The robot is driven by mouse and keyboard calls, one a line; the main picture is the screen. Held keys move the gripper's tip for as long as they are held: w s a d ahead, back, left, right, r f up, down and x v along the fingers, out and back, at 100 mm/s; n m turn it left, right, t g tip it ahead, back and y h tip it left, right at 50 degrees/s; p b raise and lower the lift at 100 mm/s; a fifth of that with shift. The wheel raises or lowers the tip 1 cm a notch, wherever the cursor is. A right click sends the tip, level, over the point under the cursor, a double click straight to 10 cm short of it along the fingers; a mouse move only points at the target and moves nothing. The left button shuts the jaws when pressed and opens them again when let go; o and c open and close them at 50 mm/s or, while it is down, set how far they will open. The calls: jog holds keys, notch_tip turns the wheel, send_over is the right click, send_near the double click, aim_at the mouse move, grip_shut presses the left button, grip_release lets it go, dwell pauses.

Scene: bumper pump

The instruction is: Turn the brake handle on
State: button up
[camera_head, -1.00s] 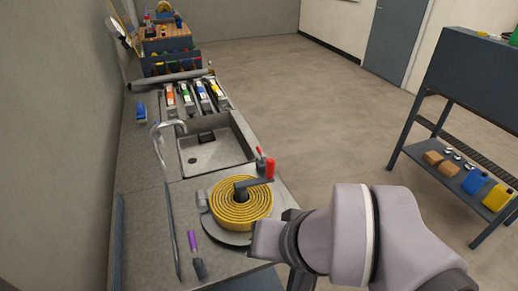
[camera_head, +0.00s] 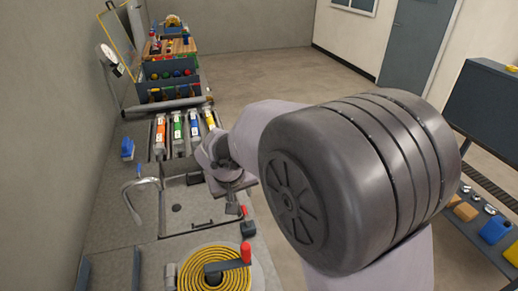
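A coiled yellow hose reel (camera_head: 190,275) sits on the near counter in the head view. A dark crank arm with a red knob (camera_head: 246,252) lies across its top. Just beyond the knob is a small dark block (camera_head: 248,228), where a thin red-topped lever showed earlier; that lever is now too small or hidden to make out clearly. I cannot tell which of these is the brake handle. My gripper (camera_head: 232,208) points down over the right side of the sink, close to the block and beyond the crank. Contact and finger opening are too small to tell.
The sink (camera_head: 178,222) with its curved faucet (camera_head: 133,192) lies left of my gripper. Several colored levers (camera_head: 178,130) stand behind it, and a blue brush (camera_head: 127,149) lies on the left. My arm's large dark joint blocks much of the right side.

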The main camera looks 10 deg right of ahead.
aim_at(245, 212)
jog(key=b+x, duration=0.1)
jog(key=x, duration=0.5)
jog(key=b+x, duration=0.2)
jog(key=x, duration=0.3)
jog(key=b+x, duration=0.1)
jog(key=x, duration=0.5)
jog(key=shift+a+f, duration=0.25)
jog(key=shift+f, duration=0.15)
grip_shut()
